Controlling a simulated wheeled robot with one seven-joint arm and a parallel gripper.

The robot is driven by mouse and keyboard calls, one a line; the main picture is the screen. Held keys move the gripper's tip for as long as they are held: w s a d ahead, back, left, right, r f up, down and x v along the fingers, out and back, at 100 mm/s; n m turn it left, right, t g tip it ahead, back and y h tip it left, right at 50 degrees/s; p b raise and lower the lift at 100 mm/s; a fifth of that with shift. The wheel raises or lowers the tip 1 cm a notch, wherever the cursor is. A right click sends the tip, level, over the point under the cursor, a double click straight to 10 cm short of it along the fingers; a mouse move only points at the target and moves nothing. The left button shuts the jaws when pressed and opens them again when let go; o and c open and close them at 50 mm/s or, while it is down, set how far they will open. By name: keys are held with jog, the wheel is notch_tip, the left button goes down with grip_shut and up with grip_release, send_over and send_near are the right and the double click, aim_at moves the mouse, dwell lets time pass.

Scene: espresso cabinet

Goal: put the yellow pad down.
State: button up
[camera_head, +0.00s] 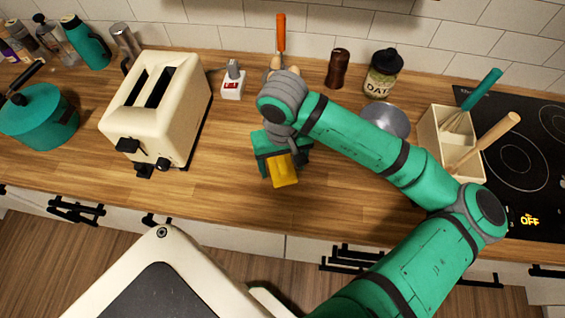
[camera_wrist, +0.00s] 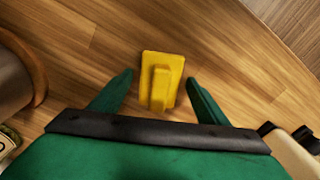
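The yellow pad (camera_head: 284,171) is a flat rectangle on the wooden counter, near its front edge. In the wrist view the yellow pad (camera_wrist: 176,61) shows its raised block-like handle (camera_wrist: 160,88) facing me. My gripper (camera_wrist: 160,77) is open, with one green finger on each side of the handle and a visible gap on both sides. In the head view my gripper (camera_head: 277,160) is right above the pad and hides part of it. The pad appears to rest flat on the counter, but any small gap under it cannot be told.
A cream toaster (camera_head: 150,120) stands to the left, beside a green pot (camera_head: 40,118). Behind are a small white device with a red switch (camera_head: 233,82), a brown mill (camera_head: 338,68) and an oats jar (camera_head: 383,75). A utensil box (camera_head: 437,140) and a cooktop (camera_head: 520,150) are right.

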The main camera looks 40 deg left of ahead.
aim_at(282, 164)
notch_tip(282, 164, up, 12)
jog(key=shift+r, duration=0.15)
dwell(0.6)
jog(key=shift+s, duration=0.1)
dwell(0.4)
